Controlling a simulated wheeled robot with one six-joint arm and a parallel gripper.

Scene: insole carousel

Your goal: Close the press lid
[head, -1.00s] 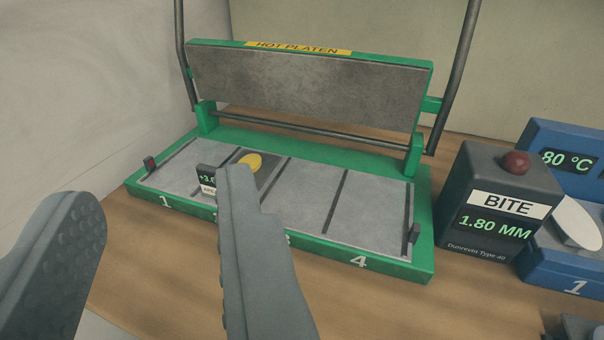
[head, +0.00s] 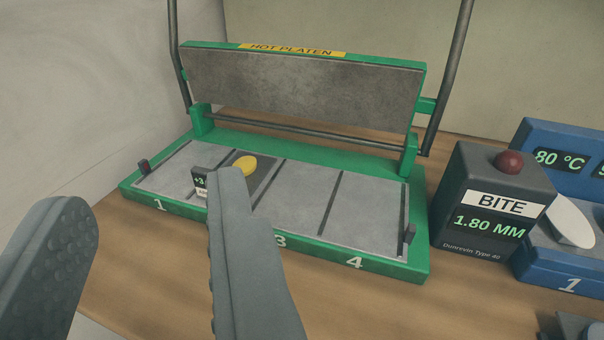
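The green press (head: 310,261) stands on the wooden bench with its lid (head: 300,88) raised and tilted back. The lid has a grey plate underside and a yellow "HOT PLATEN" label. Dark lever bars (head: 447,75) rise at both sides of the lid, and their tops are cut off by the picture edge. The press bed (head: 310,206) has numbered bays; a yellow round piece (head: 245,165) lies on a dark patch in bay 2. My gripper (head: 142,190) is open and empty, in front of the press; its right finger hides part of bay 2 and the front edge.
A dark box (head: 492,210) marked "BITE" and "1.80 MM", with a red knob, stands right of the press. A blue unit (head: 563,262) reading 80 °C is beyond it. A pale wall is at left.

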